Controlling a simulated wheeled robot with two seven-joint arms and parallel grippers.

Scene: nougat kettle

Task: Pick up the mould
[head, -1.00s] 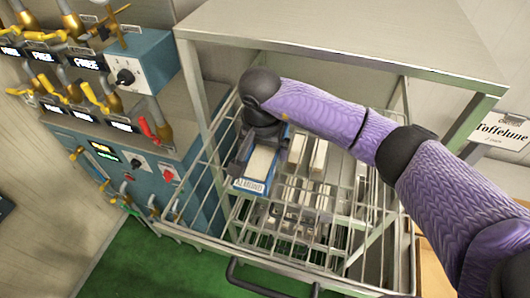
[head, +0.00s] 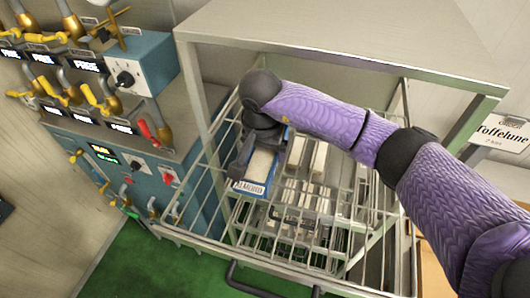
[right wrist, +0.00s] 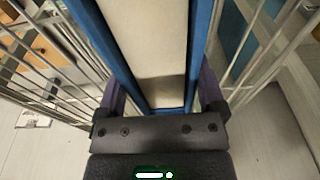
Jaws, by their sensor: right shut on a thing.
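The mould (head: 263,163) is a long blue-sided tray with a pale filling and a blue-and-white label on its front end. My right gripper (head: 254,150) is shut on it inside the wire rack at the left. In the right wrist view the mould (right wrist: 150,45) runs away from the camera between my right gripper's fingers (right wrist: 160,100), with its blue side walls showing. The hand hides part of the mould in the head view. My left gripper is not in view.
The wire rack (head: 205,190) stands under a grey metal frame (head: 330,30). Pale bars (head: 297,150) lie right of the mould. A blue control panel with valves and levers (head: 140,60) stands at the left. The green floor (head: 130,265) is clear in front.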

